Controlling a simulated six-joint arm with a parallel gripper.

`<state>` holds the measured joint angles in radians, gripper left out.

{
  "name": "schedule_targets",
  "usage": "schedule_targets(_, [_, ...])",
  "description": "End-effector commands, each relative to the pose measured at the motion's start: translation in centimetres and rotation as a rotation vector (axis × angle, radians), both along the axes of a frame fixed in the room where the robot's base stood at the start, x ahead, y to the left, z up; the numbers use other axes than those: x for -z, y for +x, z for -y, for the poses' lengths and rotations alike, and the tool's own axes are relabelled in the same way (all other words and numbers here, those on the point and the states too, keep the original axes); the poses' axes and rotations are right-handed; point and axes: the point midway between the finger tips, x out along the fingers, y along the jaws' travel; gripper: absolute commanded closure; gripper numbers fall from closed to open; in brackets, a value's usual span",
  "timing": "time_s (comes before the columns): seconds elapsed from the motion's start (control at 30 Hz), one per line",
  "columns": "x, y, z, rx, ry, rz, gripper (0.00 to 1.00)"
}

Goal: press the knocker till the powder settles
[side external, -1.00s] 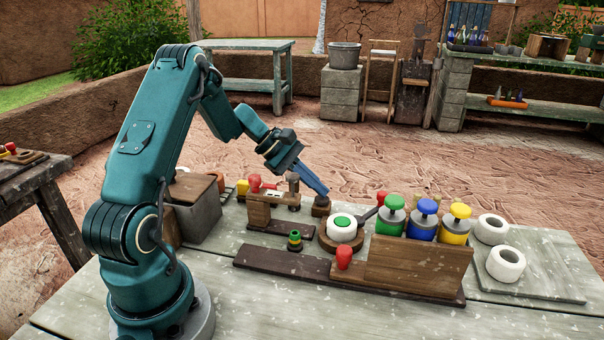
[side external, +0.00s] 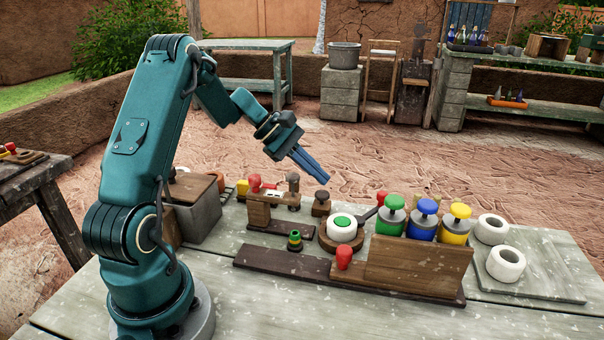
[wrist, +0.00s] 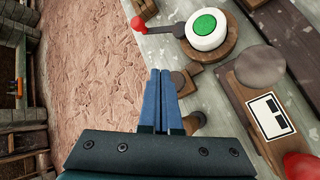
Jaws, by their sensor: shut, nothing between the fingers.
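A small brown wooden block with a round dark knob (side external: 321,203) stands on the table behind the white pot; I take it to be the knocker, though no label shows. In the wrist view the block (wrist: 186,80) is just right of my fingertips. The white round pot with a green top (side external: 342,228) sits on a wooden disc, and it also shows in the wrist view (wrist: 206,28). A red-tipped dark lever (side external: 374,205) reaches to the pot. My gripper (side external: 326,181) is shut and empty, raised above the block and apart from it.
Green, blue and yellow plunger jars (side external: 424,220) stand behind a wooden board at right. A wooden stand with a red knob and a white plate (side external: 270,193) is at left. White rings (side external: 506,263) lie at far right.

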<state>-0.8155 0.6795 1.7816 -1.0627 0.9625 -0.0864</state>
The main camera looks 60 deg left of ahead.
Motion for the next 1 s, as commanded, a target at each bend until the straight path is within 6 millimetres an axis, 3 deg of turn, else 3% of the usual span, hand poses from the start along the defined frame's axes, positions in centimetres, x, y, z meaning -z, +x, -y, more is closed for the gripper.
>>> schedule_targets(0.43, [-4.0,0.0,0.0,0.000,0.002,0.002,1.00])
schedule_targets(1.0, [-4.2,0.0,0.0,0.001,0.001,-0.001,1.00])
